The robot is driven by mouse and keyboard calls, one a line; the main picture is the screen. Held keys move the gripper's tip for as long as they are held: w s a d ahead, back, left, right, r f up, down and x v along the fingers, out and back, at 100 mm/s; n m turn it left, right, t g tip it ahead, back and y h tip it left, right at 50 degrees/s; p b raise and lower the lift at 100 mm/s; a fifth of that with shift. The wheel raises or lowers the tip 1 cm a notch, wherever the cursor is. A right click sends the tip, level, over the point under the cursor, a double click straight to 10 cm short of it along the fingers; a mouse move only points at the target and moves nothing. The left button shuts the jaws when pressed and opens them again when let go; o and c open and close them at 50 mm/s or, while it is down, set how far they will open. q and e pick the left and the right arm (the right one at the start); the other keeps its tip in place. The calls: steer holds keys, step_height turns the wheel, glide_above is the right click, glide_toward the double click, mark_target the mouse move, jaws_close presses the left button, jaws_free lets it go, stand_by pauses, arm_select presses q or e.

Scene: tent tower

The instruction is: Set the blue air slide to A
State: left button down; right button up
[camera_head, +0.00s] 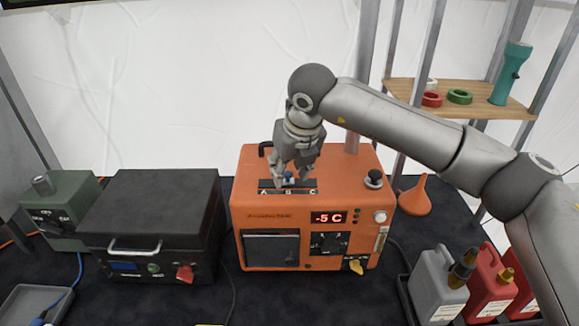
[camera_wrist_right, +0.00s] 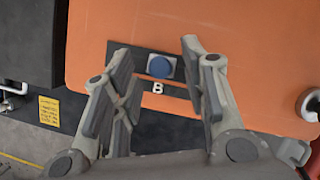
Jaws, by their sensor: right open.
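The blue air slide (camera_head: 288,177) is a small blue knob on a dark strip on top of the orange heater box (camera_head: 262,219). The strip carries the letters A, B and C from left to right. The knob stands by B, and in the right wrist view the blue knob (camera_wrist_right: 160,67) is directly above the letter B (camera_wrist_right: 158,88). My right gripper (camera_head: 292,174) is over the strip, pointing down. In the right wrist view the open fingers (camera_wrist_right: 156,62) show on either side of the knob, with gaps. A and C are hidden there. My left gripper is not in view.
A black box (camera_head: 150,205) and a green box (camera_head: 62,205) stand at the left. A black knob (camera_head: 374,178) rises from the heater's top right. An orange funnel (camera_head: 415,197) and bottles (camera_head: 437,285) are at the right. A wooden shelf (camera_head: 480,103) is behind.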

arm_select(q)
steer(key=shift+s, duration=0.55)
arm_select(e)
jaws_close()
